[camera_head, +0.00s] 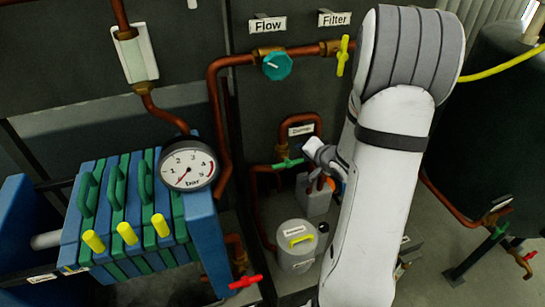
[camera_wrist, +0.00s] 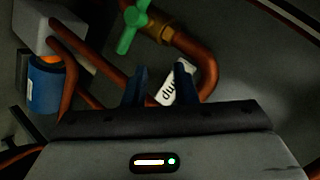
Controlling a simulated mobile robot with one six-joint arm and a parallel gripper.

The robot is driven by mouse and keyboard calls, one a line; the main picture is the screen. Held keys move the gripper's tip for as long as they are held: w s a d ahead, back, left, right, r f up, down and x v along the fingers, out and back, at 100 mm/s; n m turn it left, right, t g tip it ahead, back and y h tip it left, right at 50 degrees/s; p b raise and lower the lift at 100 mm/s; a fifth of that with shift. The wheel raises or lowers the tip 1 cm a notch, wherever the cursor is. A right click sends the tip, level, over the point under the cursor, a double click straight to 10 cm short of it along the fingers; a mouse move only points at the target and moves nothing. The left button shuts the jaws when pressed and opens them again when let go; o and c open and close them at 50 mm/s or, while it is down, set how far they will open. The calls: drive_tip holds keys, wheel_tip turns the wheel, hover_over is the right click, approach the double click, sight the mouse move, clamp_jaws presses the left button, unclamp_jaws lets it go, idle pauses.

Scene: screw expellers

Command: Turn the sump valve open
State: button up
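The sump valve with a green handle (camera_head: 288,163) sits on a copper pipe below a white label (camera_head: 301,130) that is hard to read in the head view. In the wrist view the green handle (camera_wrist: 131,28) is at the top, beyond the fingertips, with its brass body beside it.
Copper pipes (camera_wrist: 190,45) curve close to the fingers. A grey box (camera_wrist: 57,25) and a blue container (camera_wrist: 44,85) are at left. A grey canister (camera_head: 297,247) stands below the valve. Teal Flow valve (camera_head: 277,66) and yellow Filter valve (camera_head: 343,56) are above.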

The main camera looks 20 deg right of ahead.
sight(288, 165)
wheel_tip(288, 165, down, 7)
drive_tip(key=s+m+t+y+b, duration=0.2)
drive_tip(key=m+y, duration=0.2)
drive_tip(key=y, duration=0.1)
drive_tip(key=shift+a+x, duration=0.2)
drive_tip(key=shift+x, duration=3.95)
drive_tip(key=shift+s, duration=0.1)
drive_tip(key=shift+c, duration=0.2)
